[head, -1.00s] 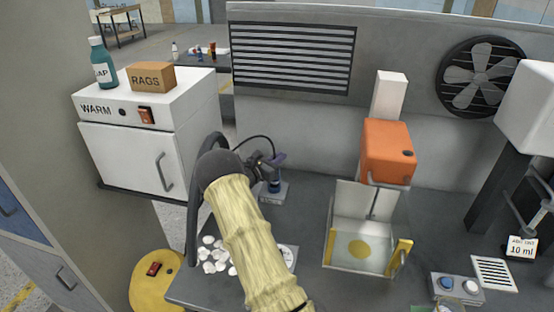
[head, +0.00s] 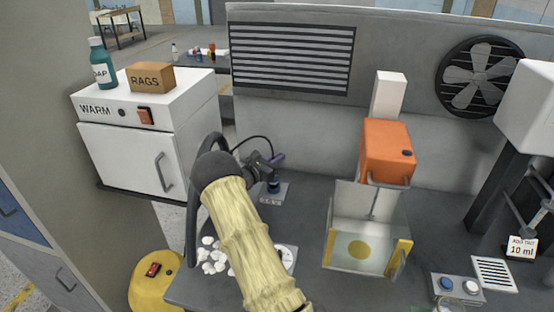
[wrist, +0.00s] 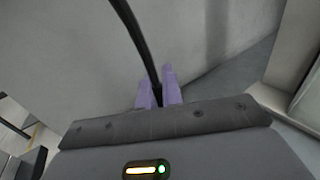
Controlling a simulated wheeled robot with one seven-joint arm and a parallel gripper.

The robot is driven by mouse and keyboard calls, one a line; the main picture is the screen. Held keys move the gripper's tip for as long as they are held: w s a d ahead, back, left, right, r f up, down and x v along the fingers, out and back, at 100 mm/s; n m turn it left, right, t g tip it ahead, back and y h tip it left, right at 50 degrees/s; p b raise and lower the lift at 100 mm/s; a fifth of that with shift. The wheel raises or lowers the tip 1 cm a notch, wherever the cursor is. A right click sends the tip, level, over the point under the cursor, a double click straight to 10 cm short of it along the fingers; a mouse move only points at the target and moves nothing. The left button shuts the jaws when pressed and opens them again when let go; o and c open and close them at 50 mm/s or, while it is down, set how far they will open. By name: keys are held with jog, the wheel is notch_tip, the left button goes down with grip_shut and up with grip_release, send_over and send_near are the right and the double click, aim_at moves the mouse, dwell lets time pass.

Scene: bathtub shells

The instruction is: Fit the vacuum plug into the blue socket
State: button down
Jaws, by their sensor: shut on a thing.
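The blue socket (head: 274,187) sits on a small grey base on the bench, left of centre in the head view. My gripper (head: 277,159), with purple fingertips, is just above and behind it in the picture. In the wrist view my gripper (wrist: 158,91) is shut on the dark vacuum plug (wrist: 157,96), which is mostly hidden between the fingers. The plug's black cable (wrist: 134,35) rises from the fingers and curves up and away. I cannot tell whether the plug touches the socket. The socket does not show in the wrist view.
An orange-headed press with a clear-walled box (head: 358,265) stands to the right. A white warming cabinet (head: 150,140) is on the left. White pieces (head: 212,255) lie on the bench beside my arm. A grey panel (head: 300,130) closes off the back.

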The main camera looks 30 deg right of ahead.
jog(key=shift+f+b, duration=1.2)
jog(key=shift+f, duration=0.25)
dwell(0.6)
jog(key=c, duration=1.5)
grip_release()
jog(key=b+v, duration=0.2)
jog(key=v, duration=1.5)
jog(key=shift+s+a+r+b, duration=0.1)
jog(key=shift+a+b, duration=0.05)
jog(key=shift+b, duration=0.2)
